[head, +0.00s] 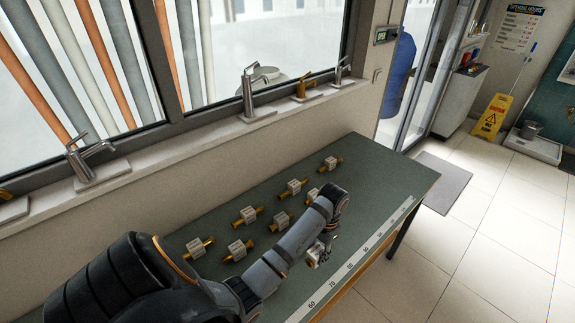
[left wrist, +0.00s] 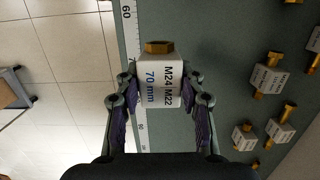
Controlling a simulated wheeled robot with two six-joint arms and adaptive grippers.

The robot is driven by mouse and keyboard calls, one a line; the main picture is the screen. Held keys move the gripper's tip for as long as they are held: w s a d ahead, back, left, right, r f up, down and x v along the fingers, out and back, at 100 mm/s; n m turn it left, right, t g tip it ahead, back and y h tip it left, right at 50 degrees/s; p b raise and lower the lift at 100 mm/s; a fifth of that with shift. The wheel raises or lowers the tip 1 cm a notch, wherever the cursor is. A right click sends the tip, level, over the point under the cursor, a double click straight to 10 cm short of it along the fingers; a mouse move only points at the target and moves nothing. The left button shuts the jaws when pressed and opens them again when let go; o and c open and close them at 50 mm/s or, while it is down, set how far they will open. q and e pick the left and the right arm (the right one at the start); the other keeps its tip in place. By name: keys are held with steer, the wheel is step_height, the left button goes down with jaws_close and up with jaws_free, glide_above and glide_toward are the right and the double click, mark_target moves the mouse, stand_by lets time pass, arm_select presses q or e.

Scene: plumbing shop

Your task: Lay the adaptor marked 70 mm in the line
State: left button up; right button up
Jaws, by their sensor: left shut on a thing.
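My left gripper (head: 322,255) is shut on a white adaptor block (left wrist: 160,82) with a brass hex end, printed "M24 M22" and "70 mm". In the left wrist view my left gripper (left wrist: 160,85) has a finger on each side of the block. The adaptor is over the table's front edge, beside and partly covering a white numbered strip (head: 368,253); the strip also shows in the left wrist view (left wrist: 132,35). I cannot tell if the adaptor touches the table. My right gripper is not in view.
Several other white-and-brass adaptors, such as one at the far end (head: 330,163) and one nearer (head: 238,249), lie spread on the green table (head: 400,175). The strip is bare of adaptors elsewhere. A window sill (head: 215,127) with taps runs behind.

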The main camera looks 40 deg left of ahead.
arm_select(q)
steer(key=s+a+f+b, duration=0.1)
steer(key=a+f+b, duration=0.1)
steer(key=s+a+f+b, duration=0.1)
steer(key=a+f+b, duration=0.1)
steer(key=f, duration=0.1)
steer(key=s+a+f+b, duration=0.1)
steer(key=a+f, duration=0.1)
steer(key=shift+s+a+f+b, duration=0.15)
steer(key=shift+s+a+b, duration=0.25)
steer(key=shift+s+a+p, duration=0.1)
steer(key=shift+s+p, duration=0.1)
steer(key=shift+p, duration=0.3)
steer(key=shift+s, duration=0.15)
steer(key=shift+s+a+f+p, duration=0.2)
steer(key=shift+s+f+p, duration=0.1)
steer(key=shift+s, duration=0.1)
step_height(320, 180, down, 3)
steer(key=shift+a+r+p, duration=0.1)
steer(key=shift+p, duration=0.4)
steer(key=shift+f, duration=0.3)
steer(key=shift+w+f, duration=0.1)
steer(key=o, duration=1.2)
steer(key=shift+f, duration=0.1)
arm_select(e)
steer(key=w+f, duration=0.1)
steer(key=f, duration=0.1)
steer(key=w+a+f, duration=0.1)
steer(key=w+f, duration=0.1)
